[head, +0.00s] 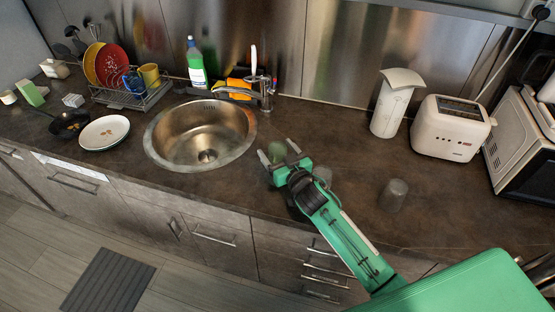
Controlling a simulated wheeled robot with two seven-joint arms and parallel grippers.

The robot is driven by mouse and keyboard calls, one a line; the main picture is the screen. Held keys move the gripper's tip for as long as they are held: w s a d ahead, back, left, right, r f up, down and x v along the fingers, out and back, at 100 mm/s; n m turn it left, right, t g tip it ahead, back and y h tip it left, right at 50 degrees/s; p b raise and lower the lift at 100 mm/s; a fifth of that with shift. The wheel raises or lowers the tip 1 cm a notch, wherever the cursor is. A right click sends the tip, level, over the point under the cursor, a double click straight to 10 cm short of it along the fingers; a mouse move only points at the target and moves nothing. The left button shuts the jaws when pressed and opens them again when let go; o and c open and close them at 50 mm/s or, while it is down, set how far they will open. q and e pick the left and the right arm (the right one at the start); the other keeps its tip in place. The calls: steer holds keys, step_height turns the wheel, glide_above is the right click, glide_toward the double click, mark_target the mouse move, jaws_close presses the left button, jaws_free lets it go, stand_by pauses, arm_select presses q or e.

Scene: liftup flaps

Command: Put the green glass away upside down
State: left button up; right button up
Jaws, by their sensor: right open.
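The green glass (278,151) is on the dark countertop (240,190) just right of the sink. It is small in the head view, and I cannot tell which way up it is. My right gripper (279,153) is open, with one finger on each side of the green glass. I cannot tell whether the fingers touch it. My left gripper is out of view.
A clear glass (322,175) stands beside my right wrist, partly hidden, and a greyish glass (394,195) is farther right. The sink (201,134) lies left, with a dish rack (130,95) beyond.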

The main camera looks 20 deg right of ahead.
steer(key=shift+c, duration=0.3)
steer(key=c, duration=1.1)
steer(key=shift+c, duration=0.4)
steer(key=shift+r, duration=0.15)
